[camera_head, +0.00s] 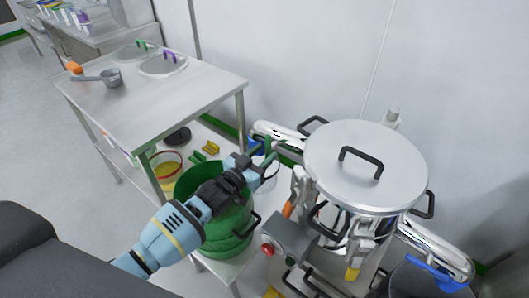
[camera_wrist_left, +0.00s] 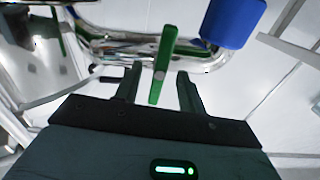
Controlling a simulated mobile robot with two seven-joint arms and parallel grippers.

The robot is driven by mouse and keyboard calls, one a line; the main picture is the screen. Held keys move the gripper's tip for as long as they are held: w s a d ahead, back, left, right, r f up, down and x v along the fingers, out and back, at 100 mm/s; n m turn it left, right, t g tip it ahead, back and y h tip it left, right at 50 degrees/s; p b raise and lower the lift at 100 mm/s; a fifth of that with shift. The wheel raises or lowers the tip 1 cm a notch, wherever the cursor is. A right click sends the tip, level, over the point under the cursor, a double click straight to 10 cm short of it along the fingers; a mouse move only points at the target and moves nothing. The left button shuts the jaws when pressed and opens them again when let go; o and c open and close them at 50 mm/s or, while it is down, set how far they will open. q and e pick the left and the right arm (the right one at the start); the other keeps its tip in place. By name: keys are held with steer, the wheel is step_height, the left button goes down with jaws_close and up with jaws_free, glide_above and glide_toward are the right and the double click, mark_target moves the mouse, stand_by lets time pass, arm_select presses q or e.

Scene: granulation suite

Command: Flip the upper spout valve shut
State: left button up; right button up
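The upper spout (camera_head: 276,131) is a shiny metal pipe on the left side of the lidded steel vessel (camera_head: 325,165). Its green valve lever (camera_wrist_left: 164,62) stands out from the pipe in the left wrist view, with its near end between my finger tips. My left gripper (camera_head: 268,165) is open beside the spout, above the green bucket's rim. The fingers (camera_wrist_left: 158,80) show a gap on both sides of the lever, and I cannot tell whether either touches it. In the head view the gripper partly hides the lever. My right gripper is not in view.
A green bucket (camera_head: 240,240) stands below my left gripper. A steel table (camera_head: 150,95) with a scoop (camera_head: 110,77) and two round lids is at the left. A second metal pipe (camera_head: 435,248) is at the vessel's lower right. A blue part (camera_wrist_left: 232,22) sits near the lever.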

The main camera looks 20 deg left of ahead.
arm_select(q)
steer(key=v, duration=0.6)
steer(key=shift+s+a, duration=0.15)
steer(key=shift+s, duration=0.2)
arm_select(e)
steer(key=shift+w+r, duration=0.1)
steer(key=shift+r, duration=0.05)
arm_select(q)
steer(key=s+f+g+y+p, duration=0.1)
steer(key=s+f, duration=0.4)
steer(key=s, duration=0.7)
steer(key=s+f+n+g+y+p, duration=0.1)
steer(key=s+f+g, duration=0.3)
steer(key=s, duration=0.8)
steer(key=s+d+f+n+g+y+p, duration=0.1)
steer(key=s+f+g+y, duration=0.1)
steer(key=s+f, duration=0.6)
steer(key=s+g, duration=0.1)
steer(key=s, duration=0.4)
steer(key=shift+f, duration=0.2)
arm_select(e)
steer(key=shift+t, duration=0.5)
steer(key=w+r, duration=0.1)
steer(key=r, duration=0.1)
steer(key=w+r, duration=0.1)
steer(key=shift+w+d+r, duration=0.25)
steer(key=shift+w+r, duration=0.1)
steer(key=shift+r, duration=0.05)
